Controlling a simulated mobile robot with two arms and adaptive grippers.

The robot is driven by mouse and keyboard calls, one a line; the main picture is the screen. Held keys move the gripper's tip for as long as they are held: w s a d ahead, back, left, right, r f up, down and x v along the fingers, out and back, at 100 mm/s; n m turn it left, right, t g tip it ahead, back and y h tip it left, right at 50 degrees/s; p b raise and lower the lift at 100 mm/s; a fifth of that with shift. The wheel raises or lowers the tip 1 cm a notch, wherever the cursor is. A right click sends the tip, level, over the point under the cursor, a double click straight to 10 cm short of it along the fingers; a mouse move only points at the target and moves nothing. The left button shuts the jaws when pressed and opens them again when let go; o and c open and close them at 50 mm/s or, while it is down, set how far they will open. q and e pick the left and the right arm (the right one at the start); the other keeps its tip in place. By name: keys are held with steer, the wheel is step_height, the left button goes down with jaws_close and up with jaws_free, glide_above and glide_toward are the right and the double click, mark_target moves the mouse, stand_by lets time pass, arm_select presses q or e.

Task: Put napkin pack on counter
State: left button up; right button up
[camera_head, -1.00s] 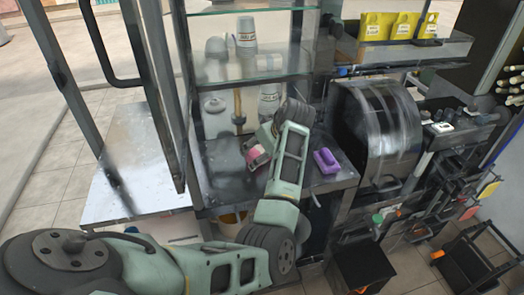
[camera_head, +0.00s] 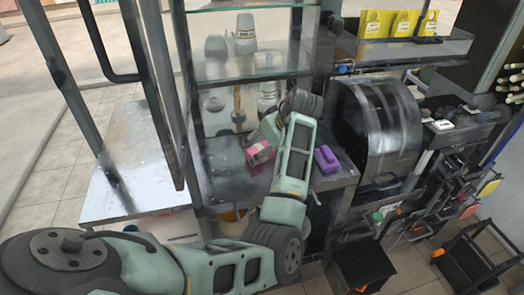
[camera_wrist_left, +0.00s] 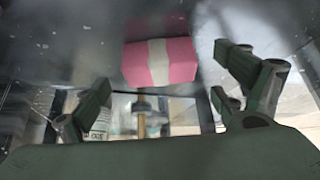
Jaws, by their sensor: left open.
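The napkin pack (camera_head: 260,153) is a pink block with a white band. It sits on the dark metal counter (camera_head: 226,190), left of my left forearm. In the left wrist view the pack (camera_wrist_left: 160,62) lies against the metal surface, ahead of and between my spread fingers, with no finger visibly touching it. My left gripper (camera_head: 263,134) is open and empty beside the pack, partly hidden by its own arm in the head view. My right gripper is not in view.
A purple box (camera_head: 327,158) stands on the counter right of my arm. A glass shelf frame (camera_head: 250,72) with cups rises behind. The press with a clear curved cover (camera_head: 385,125) is to the right. Vertical posts (camera_head: 165,100) stand at left.

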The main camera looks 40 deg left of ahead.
arm_select(q)
steer(key=b+v, duration=0.1)
steer(key=v, duration=0.8)
